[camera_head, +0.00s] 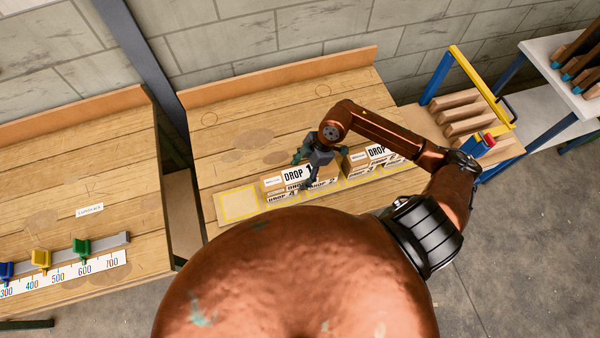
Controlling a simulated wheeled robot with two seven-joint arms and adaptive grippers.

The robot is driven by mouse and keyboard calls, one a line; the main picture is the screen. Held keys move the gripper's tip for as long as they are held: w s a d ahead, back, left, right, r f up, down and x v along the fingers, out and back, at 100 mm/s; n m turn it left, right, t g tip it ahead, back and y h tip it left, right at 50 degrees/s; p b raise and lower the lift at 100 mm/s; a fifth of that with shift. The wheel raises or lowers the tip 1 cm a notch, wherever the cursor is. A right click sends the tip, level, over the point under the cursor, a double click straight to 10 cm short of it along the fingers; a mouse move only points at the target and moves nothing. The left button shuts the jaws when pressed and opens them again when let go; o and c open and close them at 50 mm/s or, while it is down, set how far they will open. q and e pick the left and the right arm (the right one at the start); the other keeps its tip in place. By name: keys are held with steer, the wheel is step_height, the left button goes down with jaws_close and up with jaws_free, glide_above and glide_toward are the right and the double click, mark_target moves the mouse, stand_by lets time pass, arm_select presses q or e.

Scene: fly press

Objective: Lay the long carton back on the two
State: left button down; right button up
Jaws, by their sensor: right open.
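Cartons with white labels stand in two short stacks on a board with yellow-outlined squares (238,205) on the wooden bench. The left stack has a carton marked DROP 1 (297,173) on top and smaller ones marked DROP below, one reading DROP 4 (280,197). The right stack has another DROP carton (378,152) on top. I cannot tell for sure which is the long carton. My right gripper (309,168) is open, fingers down, over the left stack. It covers part of the cartons, and contact cannot be told. My left gripper is not in view.
The bench (235,130) is clear behind the cartons. A yellow and blue frame (482,85) with wooden bars (463,112) stands at the right. A left bench (70,165) carries a number scale (65,275) with coloured sliders. My copper-coloured body hides the front.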

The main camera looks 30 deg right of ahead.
steer(key=v, duration=1.1)
steer(key=shift+s+d+r, duration=0.1)
steer(key=shift+d, duration=0.05)
